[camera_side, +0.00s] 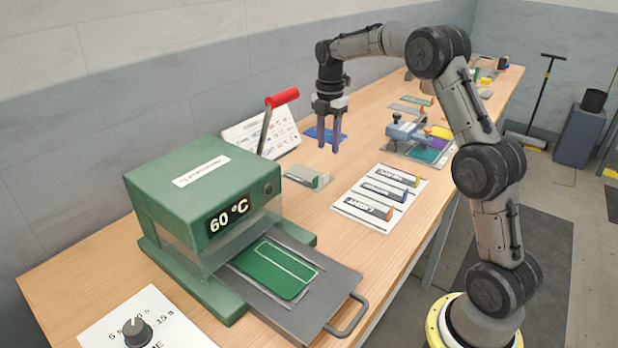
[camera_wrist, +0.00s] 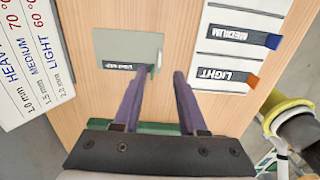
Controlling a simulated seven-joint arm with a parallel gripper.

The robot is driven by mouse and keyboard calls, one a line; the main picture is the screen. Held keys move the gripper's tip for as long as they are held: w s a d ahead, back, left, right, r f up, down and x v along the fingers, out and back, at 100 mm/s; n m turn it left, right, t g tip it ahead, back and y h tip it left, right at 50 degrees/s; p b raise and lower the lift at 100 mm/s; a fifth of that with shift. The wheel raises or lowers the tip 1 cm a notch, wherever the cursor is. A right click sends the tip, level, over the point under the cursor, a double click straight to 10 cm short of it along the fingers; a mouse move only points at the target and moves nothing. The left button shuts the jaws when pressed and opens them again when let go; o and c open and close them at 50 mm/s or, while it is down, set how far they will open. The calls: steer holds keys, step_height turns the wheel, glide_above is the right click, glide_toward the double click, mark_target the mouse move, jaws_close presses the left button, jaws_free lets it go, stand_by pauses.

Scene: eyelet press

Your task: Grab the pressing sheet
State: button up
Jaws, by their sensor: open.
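A flat grey-green sheet (camera_side: 300,174) with a small dark label lies on the wooden table between the press and the white card mat; I take it for the pressing sheet. In the wrist view the sheet (camera_wrist: 122,43) has a pale tab at its right edge, and its label is too small to read surely. My gripper (camera_side: 329,147) is open and empty, pointing down above the table behind the sheet. In the wrist view my gripper (camera_wrist: 160,73) has its left fingertip in front of the sheet's lower right corner and its right fingertip over bare wood.
The green press (camera_side: 190,185) reads 60 °C; a green piece (camera_side: 273,270) lies on its pulled-out tray. A white mat (camera_side: 350,207) holds tabbed strips, two reading MEDIUM and LIGHT. A settings board (camera_wrist: 30,60) stands at left. A blue sheet and a clamp fixture (camera_side: 415,135) lie farther back.

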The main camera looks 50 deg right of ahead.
step_height(320, 180, down, 5)
steer(key=shift+r, duration=0.15)
steer(key=shift+a+f, duration=0.2)
steer(key=shift+f, duration=1.15)
steer(key=shift+a+f, duration=0.2)
steer(key=shift+f, duration=1.15)
jaws_close()
